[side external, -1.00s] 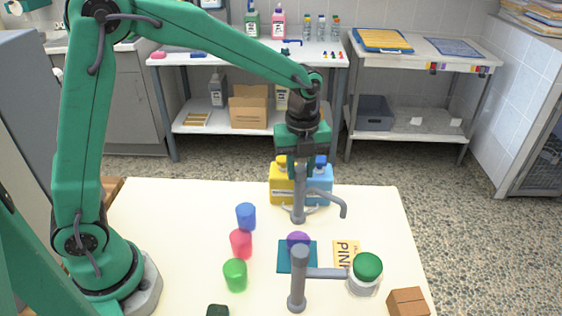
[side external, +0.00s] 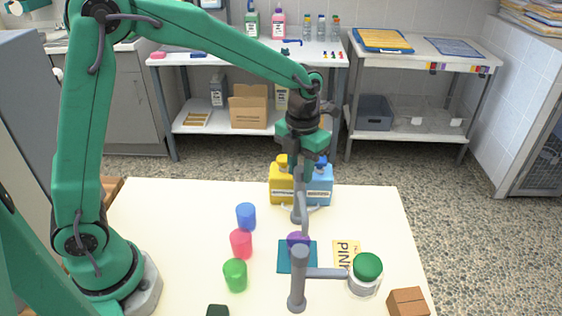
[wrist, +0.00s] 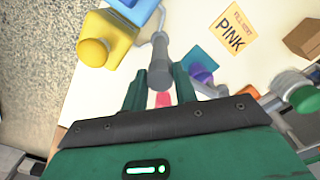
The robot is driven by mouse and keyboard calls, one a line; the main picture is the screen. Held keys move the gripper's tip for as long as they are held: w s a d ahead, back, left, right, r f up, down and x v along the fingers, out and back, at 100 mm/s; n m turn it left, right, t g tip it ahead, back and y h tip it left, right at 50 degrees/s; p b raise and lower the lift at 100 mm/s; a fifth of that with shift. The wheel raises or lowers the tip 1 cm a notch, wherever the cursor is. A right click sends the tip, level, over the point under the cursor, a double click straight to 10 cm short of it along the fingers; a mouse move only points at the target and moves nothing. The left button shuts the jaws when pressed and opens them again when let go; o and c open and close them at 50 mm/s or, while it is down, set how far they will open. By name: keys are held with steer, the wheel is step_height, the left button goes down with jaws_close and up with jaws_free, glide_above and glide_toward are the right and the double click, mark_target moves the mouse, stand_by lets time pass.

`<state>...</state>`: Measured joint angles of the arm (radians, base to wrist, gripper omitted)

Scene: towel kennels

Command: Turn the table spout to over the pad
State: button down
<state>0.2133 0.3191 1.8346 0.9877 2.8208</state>
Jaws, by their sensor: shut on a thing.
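The table spout (side external: 299,206) is a grey upright post with a curved pipe, standing on the white table in front of the bottles. My gripper (side external: 301,168) is above it, shut on its upper post. The wrist view shows the post (wrist: 160,62) between my two fingers (wrist: 161,92). The pipe now points toward the side camera, in the direction of the teal pad (side external: 284,263). It is seen nearly end-on, so I cannot tell exactly where its tip hangs. A purple ball (side external: 298,240) shows at the pad, partly behind another grey post.
Blue (side external: 246,216), red (side external: 241,243) and green (side external: 235,274) cups stand left. Yellow (side external: 281,185) and blue (side external: 320,187) bottles are close behind the spout. A brown block (side external: 408,302) is front right.

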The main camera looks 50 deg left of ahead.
steer(key=shift+m, duration=0.6)
steer(key=c, duration=1.1)
jaws_free()
steer(key=shift+r, duration=0.15)
steer(key=shift+r, duration=3.8)
